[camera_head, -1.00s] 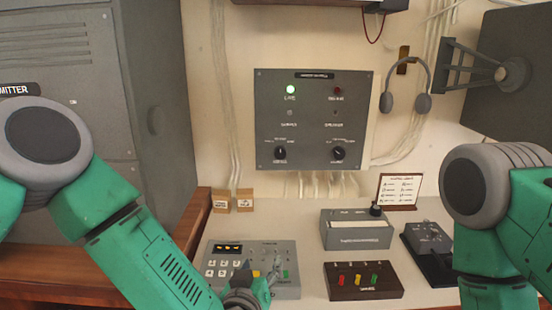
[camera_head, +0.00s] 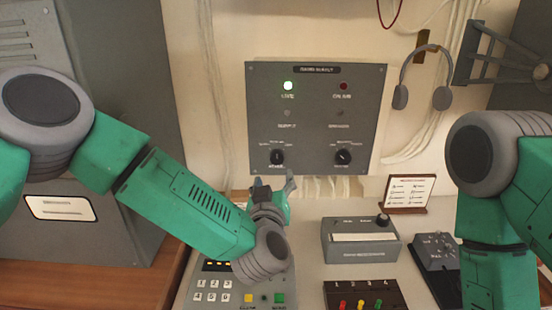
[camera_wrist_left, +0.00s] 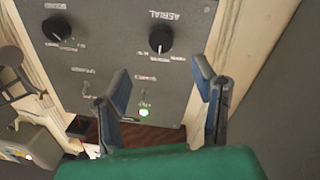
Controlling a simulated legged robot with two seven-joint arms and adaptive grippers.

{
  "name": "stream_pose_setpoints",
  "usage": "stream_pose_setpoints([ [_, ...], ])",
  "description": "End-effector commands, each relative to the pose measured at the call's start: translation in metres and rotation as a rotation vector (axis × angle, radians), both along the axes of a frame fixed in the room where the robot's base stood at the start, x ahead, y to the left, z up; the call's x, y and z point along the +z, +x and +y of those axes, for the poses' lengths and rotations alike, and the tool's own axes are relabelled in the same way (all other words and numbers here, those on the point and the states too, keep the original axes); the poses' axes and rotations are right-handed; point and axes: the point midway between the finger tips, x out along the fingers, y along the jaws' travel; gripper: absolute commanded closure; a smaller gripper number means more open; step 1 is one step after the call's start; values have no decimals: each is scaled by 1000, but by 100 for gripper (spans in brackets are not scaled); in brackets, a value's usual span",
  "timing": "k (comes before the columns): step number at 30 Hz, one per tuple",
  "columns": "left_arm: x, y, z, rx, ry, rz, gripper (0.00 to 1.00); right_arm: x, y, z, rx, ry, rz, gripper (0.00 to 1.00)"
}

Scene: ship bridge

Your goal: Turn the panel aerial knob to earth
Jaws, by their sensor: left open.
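The grey wall panel (camera_head: 312,118) carries two black knobs low on its face. The left one is the aerial knob (camera_head: 277,157). In the left wrist view the panel appears upside down, and the aerial knob (camera_wrist_left: 161,40) has its "AERIAL" label beside it. My left gripper (camera_head: 272,187) is just below the aerial knob in the head view. In the wrist view its two blue-grey fingers (camera_wrist_left: 163,86) are spread, with nothing between them, and the knob lies beyond their tips, apart from them. The knob's exact setting is too small to read. My right gripper is out of view.
The second knob (camera_head: 342,157) sits to the right on the panel, and a green lamp (camera_head: 288,86) is lit. Below my left forearm is a keypad box (camera_head: 225,290). A grey box (camera_head: 360,243) and a small card stand (camera_head: 409,194) are on the desk. Headphones (camera_head: 423,75) hang at right.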

Motion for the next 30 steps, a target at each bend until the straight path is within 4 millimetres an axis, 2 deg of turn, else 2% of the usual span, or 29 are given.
stream_pose_setpoints([
  [1,1,13,1,5,-1,-2,47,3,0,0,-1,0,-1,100],
  [6,1,49,-1,4,-3,1,47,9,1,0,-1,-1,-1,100],
  [12,1,76,0,3,-5,-1,47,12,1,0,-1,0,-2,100],
  [18,0,89,-4,1,-2,0,47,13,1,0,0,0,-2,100],
  [26,0,89,-6,0,0,0,47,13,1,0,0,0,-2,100],
  [27,0,89,-6,0,0,0,50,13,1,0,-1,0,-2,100],
  [29,0,89,-6,0,-1,0,71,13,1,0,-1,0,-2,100],
  [30,0,89,-6,-1,-1,0,86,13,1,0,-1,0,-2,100],
])
